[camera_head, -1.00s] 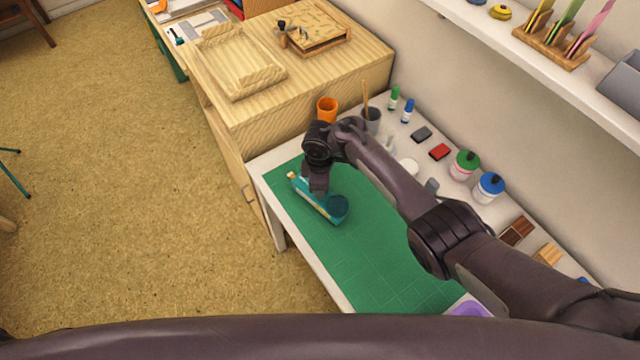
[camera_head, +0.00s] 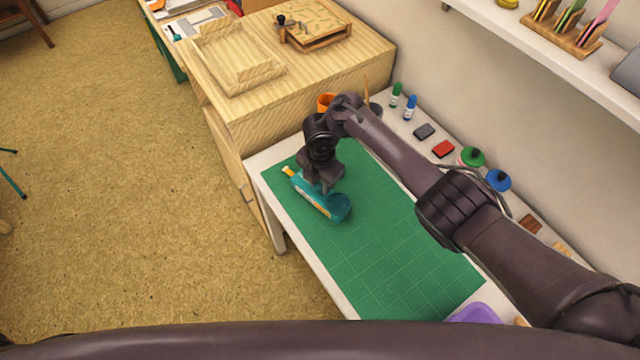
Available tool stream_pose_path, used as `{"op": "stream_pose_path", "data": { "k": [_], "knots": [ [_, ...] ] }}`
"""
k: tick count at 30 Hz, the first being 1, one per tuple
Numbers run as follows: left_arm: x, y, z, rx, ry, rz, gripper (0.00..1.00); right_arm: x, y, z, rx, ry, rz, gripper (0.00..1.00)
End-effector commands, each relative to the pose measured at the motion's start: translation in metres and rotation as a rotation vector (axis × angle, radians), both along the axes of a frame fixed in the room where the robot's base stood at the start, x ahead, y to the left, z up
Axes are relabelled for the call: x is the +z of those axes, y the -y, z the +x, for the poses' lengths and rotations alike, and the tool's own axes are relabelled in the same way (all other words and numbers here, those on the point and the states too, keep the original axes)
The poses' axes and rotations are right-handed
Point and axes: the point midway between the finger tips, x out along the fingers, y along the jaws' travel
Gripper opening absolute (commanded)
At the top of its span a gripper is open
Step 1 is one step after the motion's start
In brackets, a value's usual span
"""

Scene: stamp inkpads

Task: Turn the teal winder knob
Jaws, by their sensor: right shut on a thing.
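The teal winder (camera_head: 328,206) lies on the green cutting mat (camera_head: 385,258), with a yellow-orange tip at its upper left end and a rounded end at its lower right. My right gripper (camera_head: 322,188) reaches down over the middle of the teal body and is shut on it. The fingertips and the part they grip are partly hidden by the wrist, so I cannot tell exactly where the knob is held. My left gripper does not show.
Behind the mat stand an orange cup (camera_head: 325,102), green and blue bottles (camera_head: 410,107), dark and red inkpads (camera_head: 443,149), and green and blue round pots (camera_head: 498,180). A purple item (camera_head: 474,313) lies at the near edge. The mat's near part is clear.

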Motion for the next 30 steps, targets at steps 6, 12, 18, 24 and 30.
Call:
{"op": "stream_pose_path", "data": {
  "k": [6, 12, 18, 24, 30],
  "knots": [
    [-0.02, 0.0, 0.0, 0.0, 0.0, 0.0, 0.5, -0.005, 0.002, 0.0, 0.205, 0.0, -0.004, 0.05],
    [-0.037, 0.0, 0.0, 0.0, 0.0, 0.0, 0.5, -0.006, 0.001, 0.0, 0.395, 0.0, -0.004, 0.05],
    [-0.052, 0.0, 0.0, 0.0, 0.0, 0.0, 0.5, -0.005, 0.002, 0.0, 0.585, -0.001, -0.004, 0.05],
    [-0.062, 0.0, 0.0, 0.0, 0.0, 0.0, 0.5, -0.004, 0.002, 0.0, 0.775, -0.001, -0.004, 0.05],
    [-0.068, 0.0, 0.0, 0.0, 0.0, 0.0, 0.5, -0.003, 0.002, 0.0, 0.964, -0.002, -0.005, 0.05]
  ]
}}
